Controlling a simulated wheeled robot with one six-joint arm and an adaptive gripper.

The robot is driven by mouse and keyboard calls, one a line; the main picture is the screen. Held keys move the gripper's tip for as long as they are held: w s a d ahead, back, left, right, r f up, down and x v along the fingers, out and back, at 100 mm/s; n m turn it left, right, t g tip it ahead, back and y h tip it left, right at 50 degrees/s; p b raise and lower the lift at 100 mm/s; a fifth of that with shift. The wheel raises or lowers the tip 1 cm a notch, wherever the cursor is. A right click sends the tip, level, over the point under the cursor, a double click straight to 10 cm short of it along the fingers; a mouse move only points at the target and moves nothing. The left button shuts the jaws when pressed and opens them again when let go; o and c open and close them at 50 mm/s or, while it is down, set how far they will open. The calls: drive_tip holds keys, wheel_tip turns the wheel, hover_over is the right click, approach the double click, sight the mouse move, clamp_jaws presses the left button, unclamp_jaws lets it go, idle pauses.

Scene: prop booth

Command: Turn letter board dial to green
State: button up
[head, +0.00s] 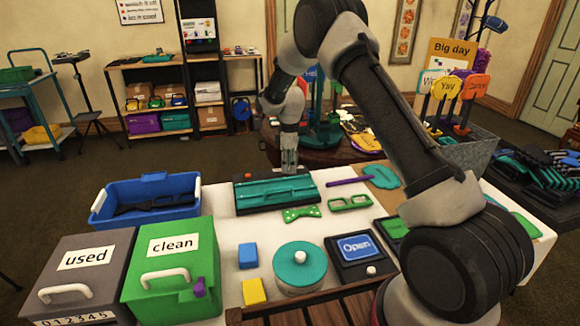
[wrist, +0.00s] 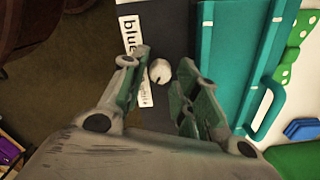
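A dark board (wrist: 178,20) with a teal panel (wrist: 217,50) on it lies at the back of the table; the teal panel also shows in the head view (head: 275,191). On the dark strip in the wrist view is a small whitish dial knob (wrist: 159,72) with a dark mark low on it. A label reading "blue" (wrist: 130,35) and a partly covered label, seemingly "white" (wrist: 146,94), are beside it. No green label is visible. My gripper (wrist: 158,68) is open, its fingers on either side of the knob in the picture; contact cannot be told. In the head view my gripper (head: 289,170) is at the board's back edge.
A green spotted bow tie (head: 301,214), green glasses (head: 350,202) and a purple-handled paddle (head: 345,182) lie close by. A blue bin (head: 150,215) stands left. A round teal-topped tin (head: 300,266) and an "Open" sign (head: 358,247) are nearer me. A round table stands behind.

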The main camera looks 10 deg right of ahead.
drive_tip(key=shift+f, duration=0.4)
clamp_jaws()
drive_tip(key=shift+m, duration=0.3)
drive_tip(key=m, duration=1.1)
drive_tip(key=shift+m, duration=0.3)
